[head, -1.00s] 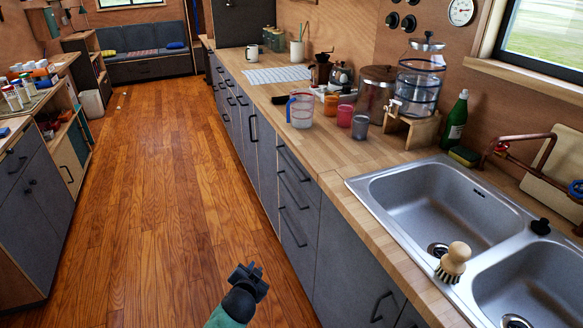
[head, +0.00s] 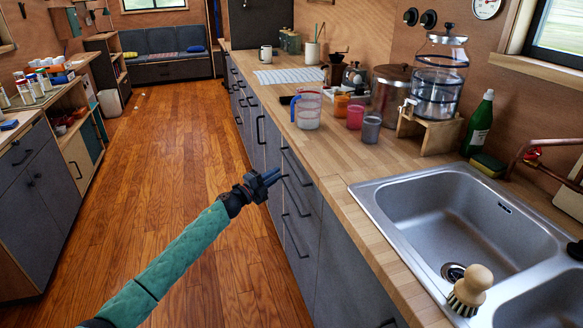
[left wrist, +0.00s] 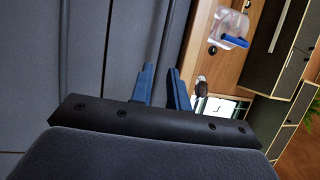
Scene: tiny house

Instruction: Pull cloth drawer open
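A stack of grey drawers (head: 309,223) is in the counter front left of the sink, all shut, with long dark handles. The top handle (head: 299,168) and middle handle (head: 296,200) are near my left gripper (head: 273,177). I cannot tell which drawer holds cloth. The left gripper's blue fingers are apart with a narrow gap. In the left wrist view, a dark handle bar (left wrist: 169,35) runs toward the gap between the fingers (left wrist: 162,88); I cannot tell whether it lies between them. They grip nothing that I can see. My right gripper is out of view.
The wooden countertop (head: 335,165) overhangs the drawers and holds a measuring jug (head: 307,112), cups and a water dispenser (head: 439,85). The sink (head: 455,215) is at right. The wooden floor (head: 165,170) is clear between the counter and the left cabinets (head: 40,190).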

